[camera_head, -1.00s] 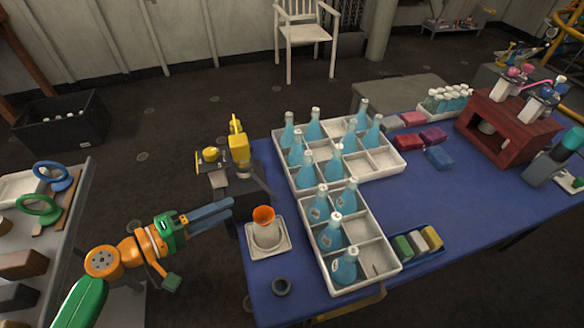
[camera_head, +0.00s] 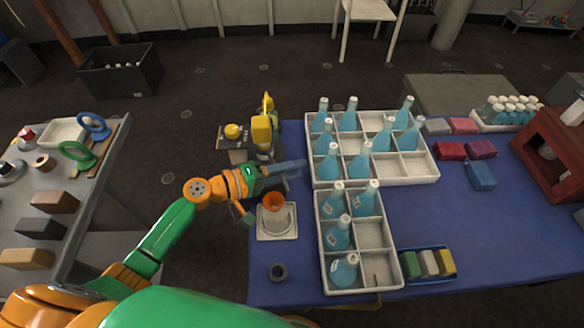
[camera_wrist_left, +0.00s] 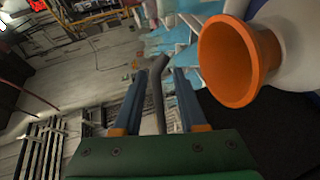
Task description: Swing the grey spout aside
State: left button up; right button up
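A grey curved tube that looks like the spout (camera_wrist_left: 158,92) stands between my left fingers in the left wrist view, its bent top near the fingertips. Neither finger clearly presses on it. My left gripper (camera_head: 300,169) is open; it reaches over the table's left edge just behind the orange funnel and beside a yellow device (camera_head: 262,132). It also shows in the left wrist view (camera_wrist_left: 160,82). The spout cannot be made out in the head view, where the gripper covers that spot. My right gripper is not in view.
The orange funnel (camera_head: 274,200) in its white holder (camera_head: 278,233) is close to the gripper. White crates (camera_head: 412,183) of blue bottles stand to its right on the blue table (camera_head: 460,225). A side bench (camera_head: 92,195) is at left.

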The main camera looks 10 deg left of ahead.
pick_arm(q)
grip_shut()
dwell(1.3)
